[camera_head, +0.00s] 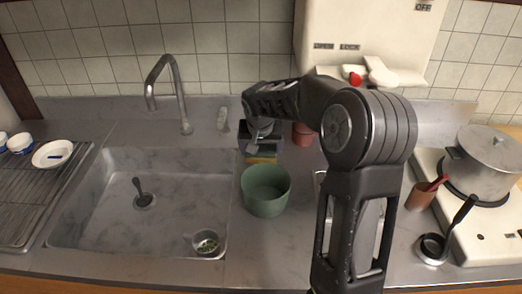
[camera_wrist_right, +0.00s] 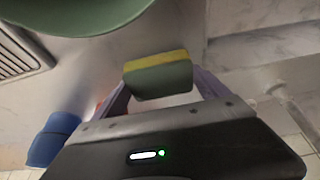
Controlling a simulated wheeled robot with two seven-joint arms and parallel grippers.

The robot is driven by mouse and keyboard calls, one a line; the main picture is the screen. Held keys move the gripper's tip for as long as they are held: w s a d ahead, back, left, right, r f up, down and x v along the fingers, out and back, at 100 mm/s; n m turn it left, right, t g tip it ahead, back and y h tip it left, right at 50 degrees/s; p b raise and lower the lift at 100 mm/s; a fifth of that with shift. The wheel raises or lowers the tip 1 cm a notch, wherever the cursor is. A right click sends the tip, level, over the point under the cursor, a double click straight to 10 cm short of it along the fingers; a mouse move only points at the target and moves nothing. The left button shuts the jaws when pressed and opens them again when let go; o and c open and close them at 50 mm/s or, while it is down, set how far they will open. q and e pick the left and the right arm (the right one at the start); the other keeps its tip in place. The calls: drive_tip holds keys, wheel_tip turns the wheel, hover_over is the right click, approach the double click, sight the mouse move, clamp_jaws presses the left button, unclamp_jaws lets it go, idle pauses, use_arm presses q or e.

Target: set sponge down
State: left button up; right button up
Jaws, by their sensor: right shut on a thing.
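The sponge (camera_wrist_right: 158,80), green with a yellow layer, sits between the two fingers of my right gripper (camera_wrist_right: 160,92) in the right wrist view. The gripper is shut on it. In the head view the sponge (camera_head: 262,159) shows as a small yellow and green strip under my right gripper (camera_head: 262,148), behind the green bowl. The gripper and arm hide much of it there. I cannot tell whether the sponge touches the counter. My left gripper is not in view.
The green bowl (camera_head: 266,192) stands on the counter just in front of the sponge. The sink (camera_head: 100,215) lies to the left, with a faucet (camera_head: 180,95) behind it. A reddish cup (camera_head: 302,134) stands right of the gripper. A stove with a pot (camera_head: 485,160) is at far right.

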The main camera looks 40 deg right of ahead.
drive_tip(key=shift+f, duration=0.45)
drive_tip(key=shift+f, duration=0.15)
drive_tip(key=o, duration=1.2)
drive_tip(key=shift+c, duration=0.2)
drive_tip(key=shift+r, duration=0.3)
drive_tip(key=v, duration=1.1)
drive_tip(key=shift+r+b, duration=0.3)
drive_tip(key=shift+r, duration=0.1)
